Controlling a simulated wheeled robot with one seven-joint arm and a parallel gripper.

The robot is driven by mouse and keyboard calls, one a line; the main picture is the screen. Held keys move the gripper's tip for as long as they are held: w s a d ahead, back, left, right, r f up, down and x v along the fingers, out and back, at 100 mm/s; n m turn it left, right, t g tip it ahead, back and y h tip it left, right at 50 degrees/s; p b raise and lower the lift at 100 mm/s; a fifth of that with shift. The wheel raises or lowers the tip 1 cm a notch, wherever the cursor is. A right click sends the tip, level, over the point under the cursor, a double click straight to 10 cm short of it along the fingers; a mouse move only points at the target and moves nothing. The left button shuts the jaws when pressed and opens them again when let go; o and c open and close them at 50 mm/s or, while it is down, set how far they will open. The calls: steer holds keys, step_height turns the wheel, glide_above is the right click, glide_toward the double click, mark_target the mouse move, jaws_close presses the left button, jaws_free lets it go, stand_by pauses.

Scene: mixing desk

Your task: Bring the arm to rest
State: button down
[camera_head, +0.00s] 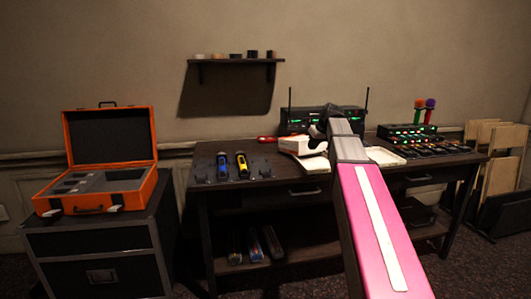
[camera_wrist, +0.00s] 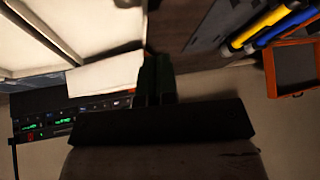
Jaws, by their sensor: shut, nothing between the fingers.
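My arm reaches up and away from the lower right of the head view, its pink link in front and a grey link beyond. My gripper (camera_head: 327,121) is at its far end, above the desk (camera_head: 235,163) and in front of the black receiver (camera_head: 300,122). The arm partly hides it there. In the wrist view my gripper (camera_wrist: 155,80) shows as dark fingers close together, shut and empty. I cannot tell its exact height over the desk.
A blue (camera_head: 222,166) and a yellow microphone (camera_head: 242,165) rest at the desk's left. A mixer (camera_head: 425,145) stands right, microphones with coloured tops behind it. An open orange case (camera_head: 135,195) sits left; a shelf (camera_head: 235,60) hangs above.

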steer(key=s+f+m+g+h, duration=0.1)
steer(key=s+f, duration=0.8)
steer(key=f, duration=0.3)
steer(key=s+a+f+m+g+h, duration=0.1)
steer(key=s+f+m+g, duration=0.1)
steer(key=s+f, duration=0.7)
steer(key=s+f+m+g+h, duration=0.1)
steer(key=s+f+m, duration=0.1)
steer(key=s+f, duration=0.7)
step_height(320, 180, down, 8)
steer(key=shift+s+a+f+g+h, duration=0.1)
steer(key=shift+s+a+g+h, duration=0.1)
steer(key=shift+s+g+h, duration=0.15)
